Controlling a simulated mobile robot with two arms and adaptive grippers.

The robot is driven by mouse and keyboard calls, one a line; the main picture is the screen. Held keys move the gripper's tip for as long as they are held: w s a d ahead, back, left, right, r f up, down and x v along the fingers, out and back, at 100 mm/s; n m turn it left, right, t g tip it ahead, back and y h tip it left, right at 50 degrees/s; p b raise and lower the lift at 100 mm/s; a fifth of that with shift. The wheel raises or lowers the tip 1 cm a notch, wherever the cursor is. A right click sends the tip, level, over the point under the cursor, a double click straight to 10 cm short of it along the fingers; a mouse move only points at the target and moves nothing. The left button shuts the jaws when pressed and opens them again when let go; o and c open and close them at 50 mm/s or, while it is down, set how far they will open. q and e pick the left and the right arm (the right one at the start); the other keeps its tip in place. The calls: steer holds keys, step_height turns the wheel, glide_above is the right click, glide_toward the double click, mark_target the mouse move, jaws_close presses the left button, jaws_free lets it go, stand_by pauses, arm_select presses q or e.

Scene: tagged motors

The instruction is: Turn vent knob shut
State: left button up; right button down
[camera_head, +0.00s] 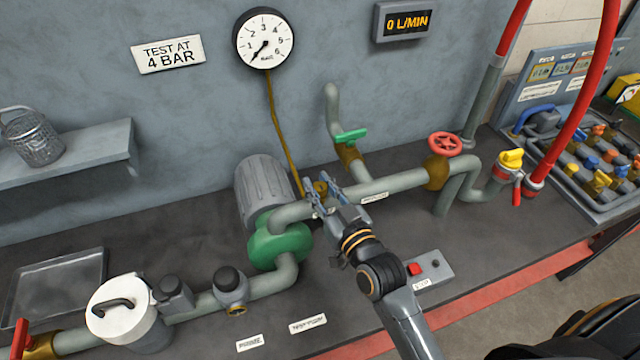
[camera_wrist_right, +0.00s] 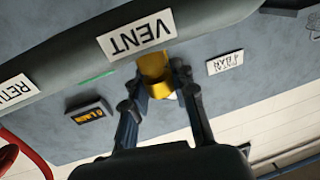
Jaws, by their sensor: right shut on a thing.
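The vent knob (camera_head: 320,187) is a small brass piece on the grey pipe beside the ribbed pump motor. In the right wrist view the brass knob (camera_wrist_right: 155,70) sits between my fingers, next to a white VENT label (camera_wrist_right: 137,37). My right gripper (camera_head: 323,193) reaches it from the front and is shut on it. The fingers partly hide the knob in the head view, and its turn angle cannot be told. My left gripper is not in view.
A dial gauge (camera_head: 263,39) has its needle at the low end. A display (camera_head: 404,20) reads 0 L/MIN. A green-handled valve (camera_head: 351,137), a red handwheel (camera_head: 444,144) and a stop box (camera_head: 427,270) stand around my arm.

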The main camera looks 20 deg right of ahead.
steer(key=c, duration=1.1)
jaws_free()
steer(key=shift+o, duration=0.2)
steer(key=s+d, duration=0.2)
steer(key=s, duration=0.9)
steer(key=shift+s, duration=0.4)
steer(key=shift+f, duration=0.1)
